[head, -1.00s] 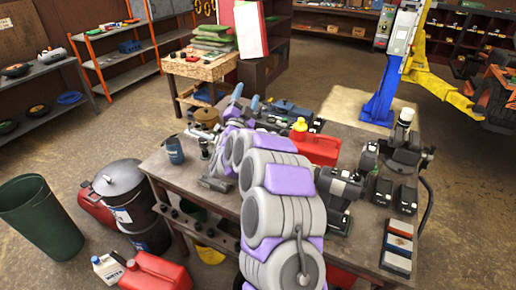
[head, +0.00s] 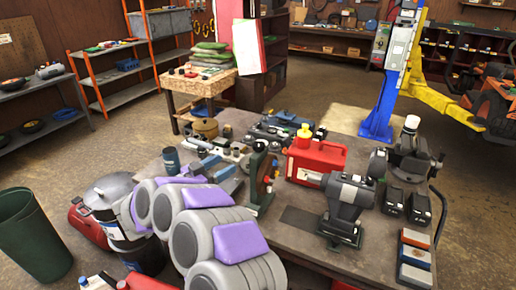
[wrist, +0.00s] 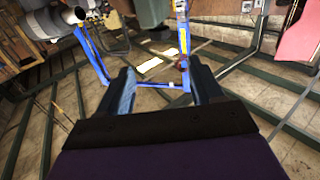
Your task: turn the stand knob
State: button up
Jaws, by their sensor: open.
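A dark green upright stand (head: 260,178) is on the workbench, left of the red fuel can, with small round parts on its right side. I cannot tell for sure which part is the knob.
The workbench (head: 390,248) also holds a red fuel can (head: 316,162), a dark vise-like machine (head: 347,208), several dark blocks and a dark blue cup (head: 171,160). A blue lift post (head: 383,112) stands behind it.

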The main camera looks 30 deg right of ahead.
aim_at(254, 147)
jog(key=b+x, duration=0.3)
jog(key=x, duration=1.3)
jog(key=shift+r, duration=0.1)
jog(key=shift+c, duration=0.5)
jog(key=shift+r, duration=0.1)
jog(key=c, duration=0.9)
